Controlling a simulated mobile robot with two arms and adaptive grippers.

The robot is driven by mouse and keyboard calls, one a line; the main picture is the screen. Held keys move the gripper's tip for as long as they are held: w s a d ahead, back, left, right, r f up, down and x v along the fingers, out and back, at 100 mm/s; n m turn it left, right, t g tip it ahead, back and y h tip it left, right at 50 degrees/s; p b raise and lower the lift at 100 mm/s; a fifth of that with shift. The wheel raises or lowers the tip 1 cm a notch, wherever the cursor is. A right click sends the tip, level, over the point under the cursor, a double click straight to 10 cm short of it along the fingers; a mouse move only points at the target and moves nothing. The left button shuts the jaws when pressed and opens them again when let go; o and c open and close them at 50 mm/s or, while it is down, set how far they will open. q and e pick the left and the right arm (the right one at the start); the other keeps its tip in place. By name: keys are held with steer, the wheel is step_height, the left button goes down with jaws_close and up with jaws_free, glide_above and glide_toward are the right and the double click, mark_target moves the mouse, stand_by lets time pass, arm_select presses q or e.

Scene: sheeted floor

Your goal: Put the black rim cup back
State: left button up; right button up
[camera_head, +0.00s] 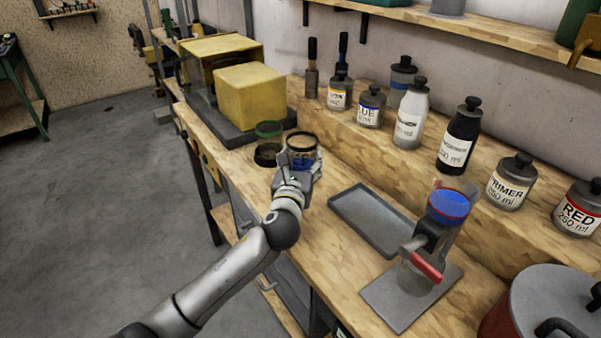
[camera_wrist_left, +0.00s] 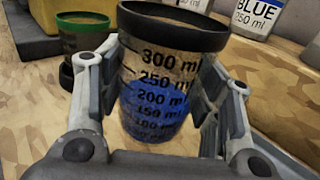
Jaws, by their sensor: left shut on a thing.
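The black rim cup (camera_head: 303,139) is a clear measuring cup with a black rim, a printed millilitre scale and blue liquid inside. My left gripper (camera_head: 296,168) is shut around it. In the left wrist view the black rim cup (camera_wrist_left: 163,75) stands upright between the two fingers of the left gripper (camera_wrist_left: 155,100), which touch or nearly touch its sides. Whether its base rests on the bench is hidden. My right gripper is not in view.
Just left of the held cup stands a green rim cup (camera_head: 268,129) by a black ring-shaped piece (camera_head: 266,154). A grey tray (camera_head: 372,219) lies to the right, near a blue-topped spray device (camera_head: 449,206). Several bottles line the raised shelf. A yellow block (camera_head: 250,97) stands behind left.

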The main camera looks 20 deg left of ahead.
arm_select(q)
steer(key=shift+w+a+f, duration=0.1)
steer(key=shift+w+f, duration=0.1)
steer(key=shift+f, duration=0.05)
steer(key=shift+w+a+f+b, duration=0.1)
steer(key=shift+f+b, duration=0.05)
steer(key=shift+f, duration=0.75)
steer(key=shift+w+a+f+b, duration=0.1)
steer(key=shift+f+b, duration=0.05)
steer(key=shift+f, duration=0.75)
steer(key=shift+f, duration=0.15)
steer(key=o, duration=1.2)
steer(key=shift+r, duration=0.2)
steer(key=s, duration=0.4)
steer(key=s+d, duration=0.1)
steer(key=s, duration=0.7)
steer(key=shift+d, duration=0.3)
